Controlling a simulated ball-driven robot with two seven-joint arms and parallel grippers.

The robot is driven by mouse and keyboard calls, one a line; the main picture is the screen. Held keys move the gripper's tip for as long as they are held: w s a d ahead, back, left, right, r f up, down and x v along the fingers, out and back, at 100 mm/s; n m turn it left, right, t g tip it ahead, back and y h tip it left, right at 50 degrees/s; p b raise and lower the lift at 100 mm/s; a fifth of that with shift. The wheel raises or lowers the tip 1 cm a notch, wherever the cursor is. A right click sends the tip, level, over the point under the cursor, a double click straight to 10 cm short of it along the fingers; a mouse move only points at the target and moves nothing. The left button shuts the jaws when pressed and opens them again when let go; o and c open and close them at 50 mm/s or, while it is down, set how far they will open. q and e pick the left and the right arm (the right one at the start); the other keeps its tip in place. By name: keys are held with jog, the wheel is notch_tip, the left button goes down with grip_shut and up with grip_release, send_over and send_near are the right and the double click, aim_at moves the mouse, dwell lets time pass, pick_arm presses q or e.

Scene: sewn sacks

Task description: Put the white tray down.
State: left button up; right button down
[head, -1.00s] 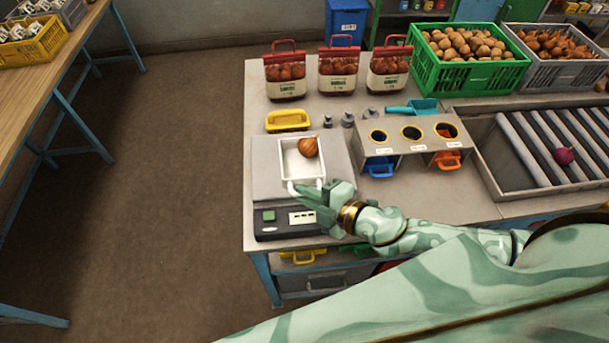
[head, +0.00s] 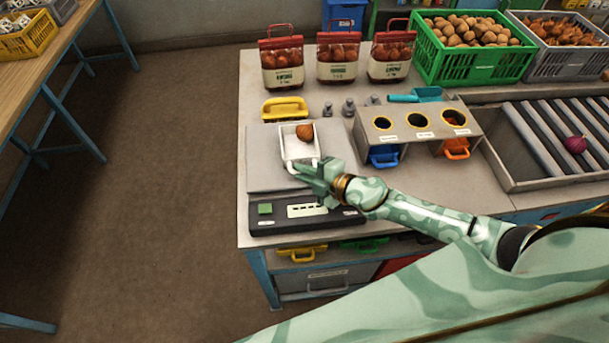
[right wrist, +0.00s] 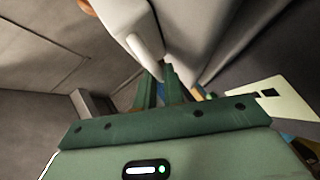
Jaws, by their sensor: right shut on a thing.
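The white tray (head: 298,150) is over the plate of the weighing scale (head: 262,165), with a brown onion (head: 304,132) inside it. I cannot tell whether its underside touches the plate. My right gripper (head: 312,172) is shut on the tray's near handle. In the right wrist view, the fingers (right wrist: 160,88) close around the white handle (right wrist: 146,46), and the tray (right wrist: 118,14) shows above at the top edge. My left gripper is not in view.
A yellow-handled thing (head: 284,108) and small metal weights (head: 348,107) stand behind the scale. A sorting stand with round holes (head: 420,121) is to the right. Filled red-topped bags (head: 337,60) and a green crate (head: 470,65) line the back.

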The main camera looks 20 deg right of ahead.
jog(key=c, duration=1.8)
grip_release()
jog(key=shift+o, duration=0.2)
jog(key=v, duration=1)
jog(key=shift+s+d+b, duration=0.15)
jog(key=shift+s+b, duration=0.15)
jog(key=shift+s, duration=0.05)
jog(key=shift+s+d+r, duration=0.35)
jog(key=shift+s+r, duration=0.05)
jog(key=shift+s, duration=0.1)
